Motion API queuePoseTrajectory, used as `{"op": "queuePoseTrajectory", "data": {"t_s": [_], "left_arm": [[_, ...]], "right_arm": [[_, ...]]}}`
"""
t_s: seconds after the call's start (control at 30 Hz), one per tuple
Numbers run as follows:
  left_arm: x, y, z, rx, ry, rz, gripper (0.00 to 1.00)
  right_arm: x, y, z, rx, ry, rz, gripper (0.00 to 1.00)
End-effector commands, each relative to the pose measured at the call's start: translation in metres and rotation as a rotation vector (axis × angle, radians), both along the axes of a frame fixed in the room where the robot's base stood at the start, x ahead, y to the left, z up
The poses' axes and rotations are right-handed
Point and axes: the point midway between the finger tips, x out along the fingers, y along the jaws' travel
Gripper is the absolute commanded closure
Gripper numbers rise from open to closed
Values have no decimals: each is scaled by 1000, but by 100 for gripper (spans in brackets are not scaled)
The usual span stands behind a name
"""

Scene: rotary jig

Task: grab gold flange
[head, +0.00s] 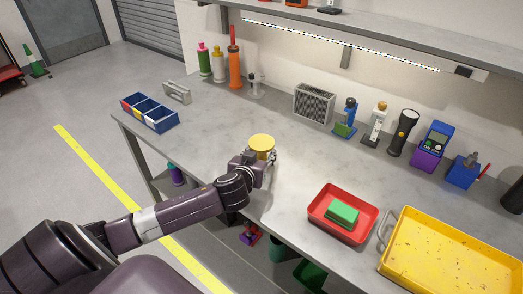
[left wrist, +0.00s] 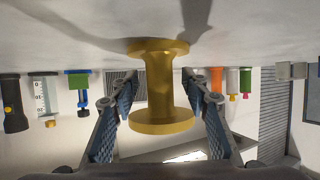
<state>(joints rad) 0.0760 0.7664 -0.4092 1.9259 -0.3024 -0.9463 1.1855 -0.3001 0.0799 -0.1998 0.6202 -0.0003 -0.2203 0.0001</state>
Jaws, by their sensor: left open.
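The gold flange (head: 261,143) stands upright on the grey workbench near its front edge, in the middle of the head view. It is spool-shaped, with a round disc at each end and a narrower stem. My left gripper (head: 268,158) is at the flange, low over the bench. In the left wrist view, which is upside down, the flange (left wrist: 160,85) stands between the two open fingers of my left gripper (left wrist: 160,105). A gap shows between each finger and the stem. My right gripper is not in view.
A red tray (head: 325,222) with a green block (head: 342,212) and a yellow tray (head: 400,256) lie to the right. A blue divided bin (head: 150,124) is at the left. Bottles and tools line the back. The bench (head: 215,130) is clear around the flange.

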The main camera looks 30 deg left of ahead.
Motion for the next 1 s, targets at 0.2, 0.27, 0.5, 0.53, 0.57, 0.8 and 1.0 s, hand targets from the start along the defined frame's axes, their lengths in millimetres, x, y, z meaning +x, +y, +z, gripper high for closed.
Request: {"op": "queuePoseTrajectory", "data": {"t_s": [0.2,0.27,0.5,0.53,0.57,0.8,1.0], "left_arm": [[2,0,-1,-1,1,-1,58],[2,0,-1,0,0,-1,58],[2,0,-1,0,0,-1,84],[2,0,-1,0,0,-1,87],[2,0,-1,0,0,-1,91],[2,0,-1,0,-1,-1,100],[2,0,2,-1,-2,-1,100]], "right_arm": [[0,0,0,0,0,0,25],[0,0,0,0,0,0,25],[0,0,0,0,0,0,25],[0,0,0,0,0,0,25],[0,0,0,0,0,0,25],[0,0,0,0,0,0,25],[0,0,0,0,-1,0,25]]}}
